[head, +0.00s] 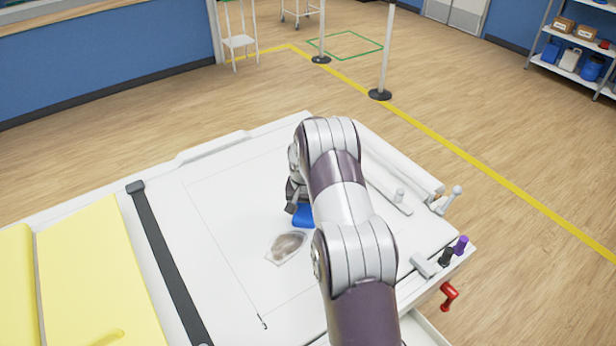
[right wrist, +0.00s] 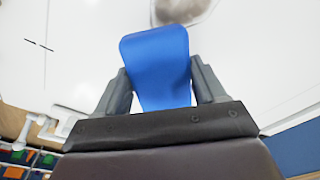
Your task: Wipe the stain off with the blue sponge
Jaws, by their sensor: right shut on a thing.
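The blue sponge (head: 304,216) is at the middle of the white table top (head: 225,205), partly hidden behind my right arm in the head view. In the right wrist view my right gripper (right wrist: 160,90) is shut on the blue sponge (right wrist: 156,58), one finger on each side of it. The stain (head: 287,246) is a grey-brown smear on the white surface, just nearer than the sponge and slightly left. It also shows in the right wrist view (right wrist: 182,10), beyond the sponge. Whether the sponge touches the surface is unclear. My left gripper is not in view.
Yellow pads (head: 95,285) and a black strap (head: 165,255) lie on the left. Handles, with purple and red knobs (head: 449,295), line the right edge. The surface around the stain is clear. Posts (head: 386,60) stand on the floor beyond.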

